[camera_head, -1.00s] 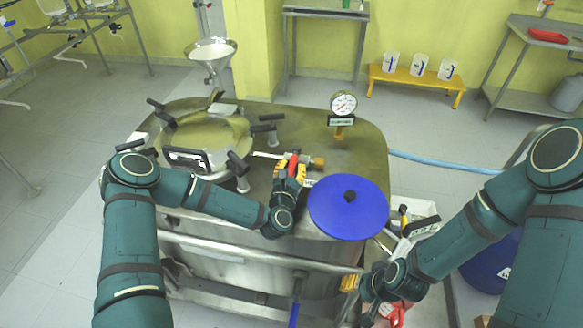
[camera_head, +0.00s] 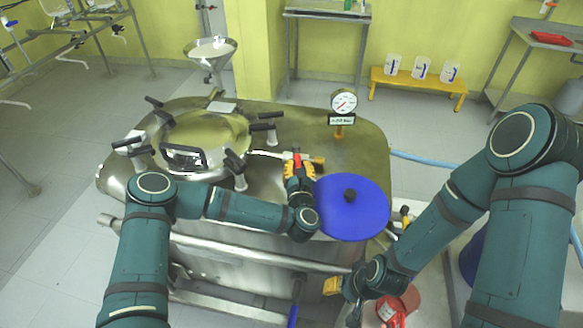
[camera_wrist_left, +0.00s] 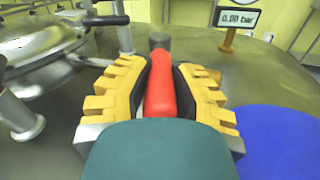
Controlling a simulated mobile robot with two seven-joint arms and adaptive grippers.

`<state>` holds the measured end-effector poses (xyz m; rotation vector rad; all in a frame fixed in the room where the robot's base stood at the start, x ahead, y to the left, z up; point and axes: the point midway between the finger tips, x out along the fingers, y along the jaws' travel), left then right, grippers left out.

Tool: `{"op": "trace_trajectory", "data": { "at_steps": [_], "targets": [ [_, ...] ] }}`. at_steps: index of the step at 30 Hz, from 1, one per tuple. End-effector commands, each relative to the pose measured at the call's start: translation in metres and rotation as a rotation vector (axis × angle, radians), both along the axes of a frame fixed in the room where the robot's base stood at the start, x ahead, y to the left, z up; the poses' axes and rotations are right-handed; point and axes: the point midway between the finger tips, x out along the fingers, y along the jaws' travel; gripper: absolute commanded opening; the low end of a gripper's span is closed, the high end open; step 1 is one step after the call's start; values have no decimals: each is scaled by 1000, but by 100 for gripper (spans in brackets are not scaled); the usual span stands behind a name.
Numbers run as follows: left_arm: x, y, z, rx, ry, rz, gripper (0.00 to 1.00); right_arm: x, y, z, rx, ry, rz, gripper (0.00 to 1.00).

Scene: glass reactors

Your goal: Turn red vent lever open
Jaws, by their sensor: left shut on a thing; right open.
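The red vent lever (camera_head: 297,157) stands on a small brass valve (camera_head: 316,160) on top of the steel reactor. In the left wrist view the red lever (camera_wrist_left: 160,85) lies lengthwise between the yellow toothed fingers of my left gripper (camera_wrist_left: 159,88). My left gripper (camera_head: 299,174) is shut on the lever in the head view. My right gripper (camera_head: 338,290) is open, low in front of the reactor and away from the lever. The valve body is largely hidden in the left wrist view.
A blue round lid (camera_head: 350,208) lies just right of my left gripper. A pressure gauge (camera_head: 343,102) stands behind, its display (camera_wrist_left: 238,18) reading 0.00 bar. The clamped manhole cover (camera_head: 205,135) is to the left. A red container (camera_head: 398,306) is near my right gripper.

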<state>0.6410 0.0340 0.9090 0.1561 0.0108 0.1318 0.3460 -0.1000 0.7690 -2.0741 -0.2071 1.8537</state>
Motion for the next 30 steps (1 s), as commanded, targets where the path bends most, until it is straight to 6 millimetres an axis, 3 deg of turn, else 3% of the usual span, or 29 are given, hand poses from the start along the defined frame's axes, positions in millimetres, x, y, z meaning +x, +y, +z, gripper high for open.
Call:
{"op": "trace_trajectory", "data": {
  "at_steps": [3,4,6,19,30],
  "targets": [
    [1,1,2,-1,-3,1,0,0,0,0,0,0,0,47],
    [1,1,2,-1,-3,1,30,0,0,0,0,0,0,47],
    [1,1,2,-1,-3,1,54,0,0,0,0,0,0,47],
    [-7,-1,0,-1,0,-1,56,0,0,0,0,0,0,47],
    [-74,-10,0,-2,1,-4,56,0,0,0,0,0,0,47]
  ]
}}
